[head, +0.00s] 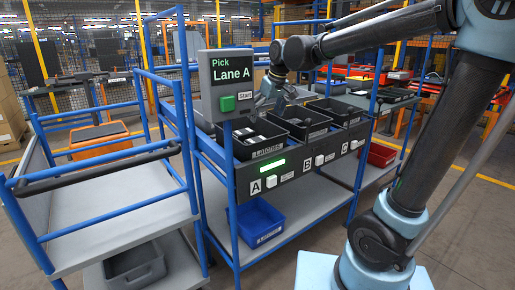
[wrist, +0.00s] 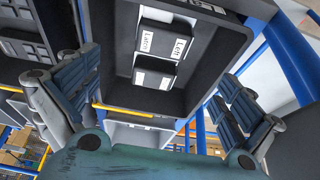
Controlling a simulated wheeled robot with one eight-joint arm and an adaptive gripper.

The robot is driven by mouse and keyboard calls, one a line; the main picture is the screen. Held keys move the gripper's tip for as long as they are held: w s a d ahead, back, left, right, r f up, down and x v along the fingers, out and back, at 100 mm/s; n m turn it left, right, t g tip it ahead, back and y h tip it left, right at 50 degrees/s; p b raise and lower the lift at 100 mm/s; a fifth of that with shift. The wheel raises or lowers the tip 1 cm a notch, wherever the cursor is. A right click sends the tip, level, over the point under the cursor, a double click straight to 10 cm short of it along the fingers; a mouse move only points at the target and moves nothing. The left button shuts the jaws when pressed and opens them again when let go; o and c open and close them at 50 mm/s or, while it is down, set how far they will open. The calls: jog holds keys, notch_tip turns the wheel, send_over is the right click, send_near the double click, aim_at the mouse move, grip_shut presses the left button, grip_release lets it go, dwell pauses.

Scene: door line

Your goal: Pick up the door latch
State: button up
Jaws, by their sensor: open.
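Dark door latches with white labels lie in a black bin, seen in the wrist view. One latch (wrist: 165,38) carries a label that seems to read "Latch Left", and another dark piece (wrist: 154,72) lies beside it. In the head view the latches (head: 246,133) show small and partly hidden in the left bin (head: 268,152), over the lit lane A strip. My gripper (head: 272,103) is over the bins near that bin, open and empty. In the wrist view its spread fingers (wrist: 157,80) frame the bin from both sides, apart from the latches.
A sign box (head: 222,85) reading "Pick Lane A" stands on a post close left of the bin. Bins for B (head: 306,135) and C (head: 352,118) sit to the right. A blue bin (head: 257,222) is on the lower shelf. A blue-railed cart (head: 118,212) stands left.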

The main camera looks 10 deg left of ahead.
aim_at(258, 139)
jog(key=x, duration=0.8)
jog(key=shift+x, duration=2.65)
jog(key=shift+s+f, duration=0.1)
jog(key=shift+s, duration=0.1)
jog(key=c, duration=1.5)
